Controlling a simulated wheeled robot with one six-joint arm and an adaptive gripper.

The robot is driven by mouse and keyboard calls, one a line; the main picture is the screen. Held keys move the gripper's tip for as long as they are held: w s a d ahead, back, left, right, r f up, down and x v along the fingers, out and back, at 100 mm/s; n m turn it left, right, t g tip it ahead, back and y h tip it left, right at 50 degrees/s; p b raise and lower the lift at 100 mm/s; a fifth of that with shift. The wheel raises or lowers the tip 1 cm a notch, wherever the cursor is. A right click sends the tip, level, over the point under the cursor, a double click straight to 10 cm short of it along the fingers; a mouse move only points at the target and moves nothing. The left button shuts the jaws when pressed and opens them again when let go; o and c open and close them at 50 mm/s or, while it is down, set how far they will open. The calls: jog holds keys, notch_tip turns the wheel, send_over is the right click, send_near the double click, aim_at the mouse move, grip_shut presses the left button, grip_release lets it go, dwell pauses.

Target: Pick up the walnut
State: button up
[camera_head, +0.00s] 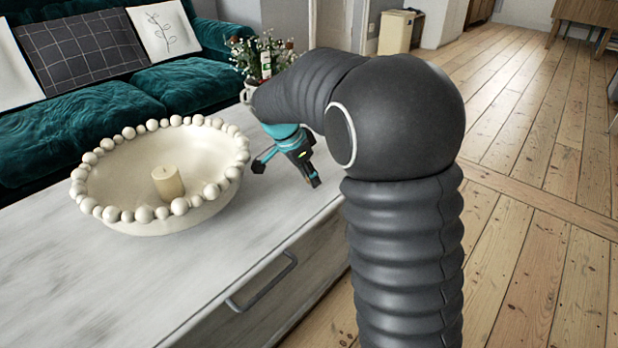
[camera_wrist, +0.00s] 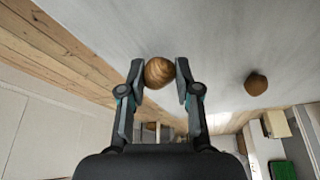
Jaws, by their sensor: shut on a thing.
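The walnut (camera_wrist: 159,72), round and brown with curved ridges, is between the two fingertips of my gripper in the wrist view (camera_wrist: 160,76). The gripper is shut on it. In the head view my gripper (camera_head: 314,181) points down at the right edge of the pale tabletop, beyond my arm. The walnut cannot be made out clearly there. I cannot tell whether it is touching the tabletop or just above it.
A second brown, nut-like thing (camera_wrist: 256,83) lies apart to the right in the wrist view. A bowl with a beaded rim (camera_head: 110,214) holds a candle (camera_head: 168,183) on the table (camera_head: 95,285). A vase of flowers (camera_head: 262,62) stands behind my arm. Floorboards lie open at right.

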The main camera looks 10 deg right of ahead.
notch_tip(320, 180, up, 3)
jog(key=shift+p, duration=0.3)
jog(key=s+d+r, duration=0.6)
jog(key=d, duration=0.3)
jog(key=w+a+r+p, duration=0.2)
jog(key=a+r+p, duration=0.15)
jog(key=a, duration=0.45)
jog(key=w+a+r+p, duration=0.3)
jog(key=a+p, duration=0.2)
jog(key=a, duration=0.2)
jog(key=w+a+r+p, duration=0.2)
jog(key=a+r+p, duration=0.15)
jog(key=a, duration=0.45)
jog(key=w+a+f, duration=0.1)
jog(key=w+a, duration=0.1)
jog(key=a, duration=0.4)
jog(key=w+a+f, duration=0.1)
jog(key=w+a, duration=0.1)
jog(key=a, duration=0.5)
jog(key=shift+w+a+p, duration=0.2)
jog(key=shift+w+p, duration=0.1)
jog(key=shift+w, duration=0.05)
jog(key=shift+f+b, duration=3.65)
jog(key=shift+f, duration=2.4)
jog(key=shift+f, duration=0.1)
